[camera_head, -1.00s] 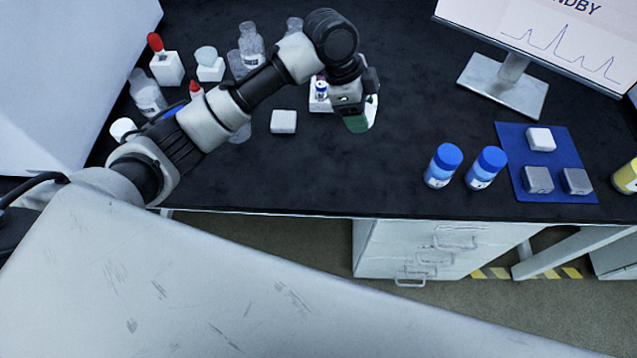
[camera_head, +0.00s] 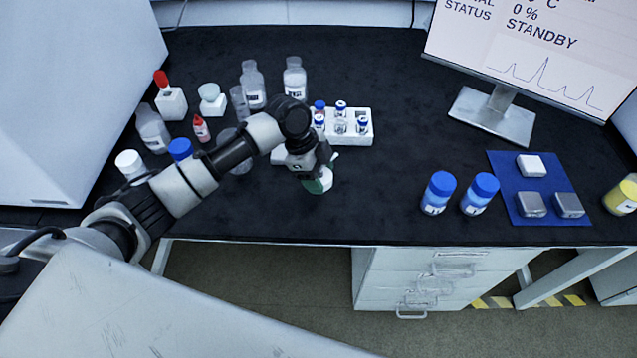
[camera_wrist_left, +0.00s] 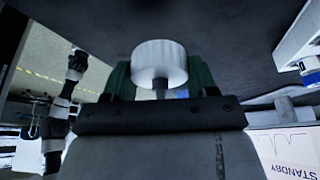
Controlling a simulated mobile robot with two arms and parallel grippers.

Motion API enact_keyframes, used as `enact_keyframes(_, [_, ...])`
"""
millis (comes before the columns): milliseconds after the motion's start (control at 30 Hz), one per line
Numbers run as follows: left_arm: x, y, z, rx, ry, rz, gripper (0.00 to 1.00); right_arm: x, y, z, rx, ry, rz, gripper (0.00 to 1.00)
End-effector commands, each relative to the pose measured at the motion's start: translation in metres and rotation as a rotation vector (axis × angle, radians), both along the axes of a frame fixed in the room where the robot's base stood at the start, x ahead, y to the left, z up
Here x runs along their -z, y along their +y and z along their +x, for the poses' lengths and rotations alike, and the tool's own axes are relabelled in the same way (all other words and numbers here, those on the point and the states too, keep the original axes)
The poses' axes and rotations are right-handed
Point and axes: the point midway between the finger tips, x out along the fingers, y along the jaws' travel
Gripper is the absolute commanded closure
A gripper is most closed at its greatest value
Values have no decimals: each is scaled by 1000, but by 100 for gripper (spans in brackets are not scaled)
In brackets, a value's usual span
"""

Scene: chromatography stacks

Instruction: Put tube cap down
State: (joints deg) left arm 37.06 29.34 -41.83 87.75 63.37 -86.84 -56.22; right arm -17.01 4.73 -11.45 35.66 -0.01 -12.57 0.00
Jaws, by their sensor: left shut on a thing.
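The tube cap (camera_wrist_left: 160,62) is white, round and ribbed, and sits between the green fingers in the left wrist view. My left gripper (camera_head: 318,183) is shut on it. In the head view the gripper is over the black bench, just in front of the vial rack. Only a white bit of the cap shows beside the green fingers there. Whether the cap touches the bench cannot be told. My right gripper is not in view.
A white vial rack (camera_head: 358,133) with several blue-capped vials stands behind the gripper. Bottles crowd the back left. Two blue-capped jars (camera_head: 438,193) (camera_head: 480,194) stand right, beside a blue mat (camera_head: 510,170). Bench between is clear.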

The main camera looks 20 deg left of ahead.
Motion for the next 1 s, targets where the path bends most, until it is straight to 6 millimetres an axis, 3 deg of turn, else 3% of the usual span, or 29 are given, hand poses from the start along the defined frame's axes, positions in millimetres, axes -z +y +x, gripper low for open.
enact_keyframes(367, [40, 2, 0, -1, 2, -1, 67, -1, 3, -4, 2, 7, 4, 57])
enact_keyframes(733, [45, 2, 0, -1, -1, -1, 67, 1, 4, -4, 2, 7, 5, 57])
enact_keyframes(767, [45, 2, 0, -1, -1, 0, 39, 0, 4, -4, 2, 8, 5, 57])
enact_keyframes(900, [45, 2, 0, -1, 1, 0, 18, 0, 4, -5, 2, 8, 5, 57])
enact_keyframes(1000, [45, 2, 0, -1, 2, 0, 17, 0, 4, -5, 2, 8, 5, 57])
